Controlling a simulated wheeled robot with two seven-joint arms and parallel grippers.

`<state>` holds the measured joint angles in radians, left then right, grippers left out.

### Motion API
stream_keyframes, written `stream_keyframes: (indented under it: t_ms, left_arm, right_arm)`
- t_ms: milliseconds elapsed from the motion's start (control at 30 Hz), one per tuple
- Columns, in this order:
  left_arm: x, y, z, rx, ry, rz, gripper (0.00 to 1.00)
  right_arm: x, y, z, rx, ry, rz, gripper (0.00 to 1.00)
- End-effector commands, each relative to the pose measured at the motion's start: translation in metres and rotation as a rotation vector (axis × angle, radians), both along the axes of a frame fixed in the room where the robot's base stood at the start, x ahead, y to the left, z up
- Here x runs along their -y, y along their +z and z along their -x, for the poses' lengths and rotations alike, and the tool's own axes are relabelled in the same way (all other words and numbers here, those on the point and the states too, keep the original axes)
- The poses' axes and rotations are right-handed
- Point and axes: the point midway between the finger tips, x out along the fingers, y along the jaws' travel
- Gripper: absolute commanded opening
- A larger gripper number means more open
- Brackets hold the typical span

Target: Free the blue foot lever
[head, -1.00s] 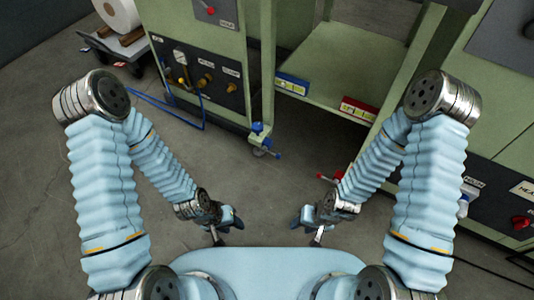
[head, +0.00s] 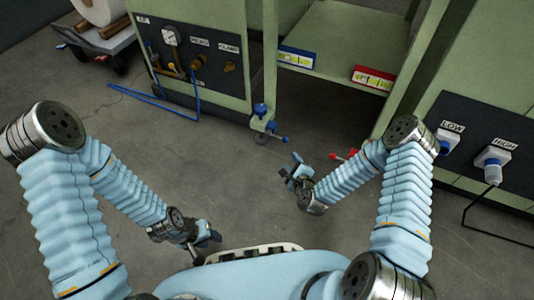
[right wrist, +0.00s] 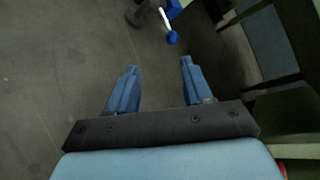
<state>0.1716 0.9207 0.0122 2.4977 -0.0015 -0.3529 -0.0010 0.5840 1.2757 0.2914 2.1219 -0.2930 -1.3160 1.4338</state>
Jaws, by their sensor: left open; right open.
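The blue foot lever (head: 279,137) sticks out to the right from a blue caster bracket (head: 262,112) at the foot of the green machine's leg. In the right wrist view the lever's blue ball end (right wrist: 173,38) on a light rod shows at the top, beyond my fingertips. My right gripper (head: 296,170) is open and empty, below and right of the lever, apart from it. Its two blue fingers (right wrist: 158,75) are spread in the right wrist view. My left gripper (head: 212,240) is open, low over the floor and far from the lever.
A red lever (head: 343,156) sits beside my right forearm, partly hidden. A blue hose (head: 150,102) lies on the floor at the left. A cart (head: 100,42) with a roll stands at the upper left. Black panels with plugs (head: 492,160) are at the right. Floor between my arms is clear.

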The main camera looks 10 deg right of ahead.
Motion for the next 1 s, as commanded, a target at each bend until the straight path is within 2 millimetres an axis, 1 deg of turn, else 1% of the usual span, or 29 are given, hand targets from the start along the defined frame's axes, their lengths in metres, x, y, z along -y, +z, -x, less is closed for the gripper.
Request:
stream_keyframes:
  t_ms: [33,100,167,267,367,600,700,833,1000]
  left_arm:
    - [0.000,-0.013,-0.001,0.001,0.000,0.000,0.43]
    - [-0.001,-0.015,-0.001,0.002,0.001,0.000,0.43]
    - [-0.001,-0.016,-0.001,0.002,0.001,0.000,0.43]
    - [-0.001,-0.016,-0.001,0.003,0.001,0.000,0.43]
    - [-0.001,-0.021,-0.001,0.003,0.002,-0.001,0.43]
    - [-0.001,-0.034,-0.002,0.005,0.003,-0.002,0.43]
    - [-0.001,-0.039,-0.002,0.007,0.005,-0.002,0.43]
    - [-0.001,-0.042,-0.002,0.007,0.005,-0.002,0.43]
    - [-0.001,-0.044,-0.002,0.008,0.005,-0.002,0.43]
  right_arm:
    - [0.010,-0.011,-0.005,0.036,-0.064,-0.062,0.50]
    - [0.018,-0.009,-0.011,0.078,-0.122,-0.126,0.50]
    - [0.021,-0.008,-0.015,0.094,-0.144,-0.150,0.50]
    - [0.022,-0.009,-0.026,0.099,-0.147,-0.157,0.50]
    - [0.022,-0.014,-0.044,0.099,-0.147,-0.155,0.50]
    - [0.021,-0.030,-0.098,0.097,-0.144,-0.154,0.50]
    - [0.022,-0.036,-0.117,0.096,-0.145,-0.154,0.50]
    - [0.022,-0.041,-0.134,0.095,-0.145,-0.153,0.50]
    - [0.021,-0.042,-0.144,0.093,-0.144,-0.155,0.50]
